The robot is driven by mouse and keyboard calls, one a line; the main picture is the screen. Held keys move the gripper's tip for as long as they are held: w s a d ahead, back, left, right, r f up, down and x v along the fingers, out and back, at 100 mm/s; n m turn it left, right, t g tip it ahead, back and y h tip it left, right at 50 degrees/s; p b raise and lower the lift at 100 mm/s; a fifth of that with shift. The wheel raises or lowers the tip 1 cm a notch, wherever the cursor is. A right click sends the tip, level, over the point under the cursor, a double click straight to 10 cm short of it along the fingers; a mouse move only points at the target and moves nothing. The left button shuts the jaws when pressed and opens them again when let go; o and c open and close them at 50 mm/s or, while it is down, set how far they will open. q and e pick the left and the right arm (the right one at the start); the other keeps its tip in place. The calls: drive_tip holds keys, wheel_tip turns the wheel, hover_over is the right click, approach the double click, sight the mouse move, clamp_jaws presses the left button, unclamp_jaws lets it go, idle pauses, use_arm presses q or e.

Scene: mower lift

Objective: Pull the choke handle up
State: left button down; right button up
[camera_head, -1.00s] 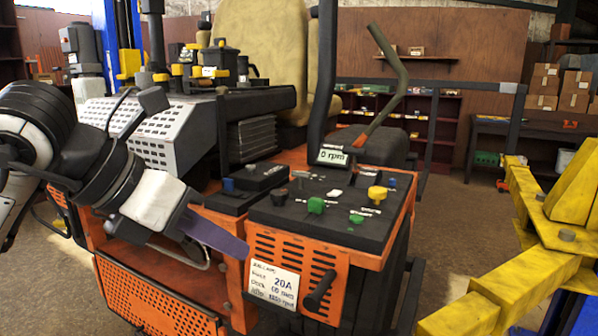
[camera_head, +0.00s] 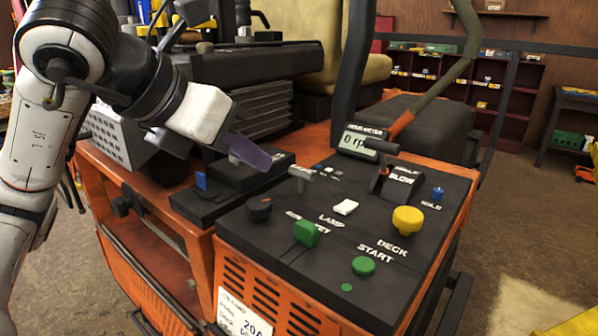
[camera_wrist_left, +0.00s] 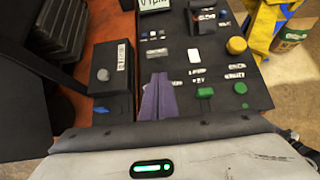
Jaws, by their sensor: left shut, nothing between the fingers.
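A small grey T-shaped handle (camera_head: 302,176) stands upright on the black control panel (camera_head: 330,260) in the head view. It looks like the choke handle, but I cannot read its label. My left gripper (camera_head: 252,153), with purple fingers, is shut and empty. In the head view its tips are a little left of the T-shaped handle and apart from it. My right gripper is not in view.
Around the handle are a black knob (camera_head: 259,208), a green key (camera_head: 306,234), a white switch (camera_head: 345,207), a yellow knob (camera_head: 407,220), a green button (camera_head: 363,266) and a black lever (camera_head: 381,150). A black side box (camera_head: 215,195) and rpm display (camera_head: 359,141) are close by.

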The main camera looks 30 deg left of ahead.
use_arm(q)
drive_tip(key=shift+s, duration=0.15)
drive_tip(key=shift+w+f, duration=0.25)
approach(302, 189)
drive_tip(key=x, duration=0.3)
drive_tip(key=shift+w+f, duration=0.2)
drive_tip(key=shift+w, duration=0.05)
drive_tip(key=shift+w+f, duration=0.5)
drive_tip(key=shift+w, duration=0.05)
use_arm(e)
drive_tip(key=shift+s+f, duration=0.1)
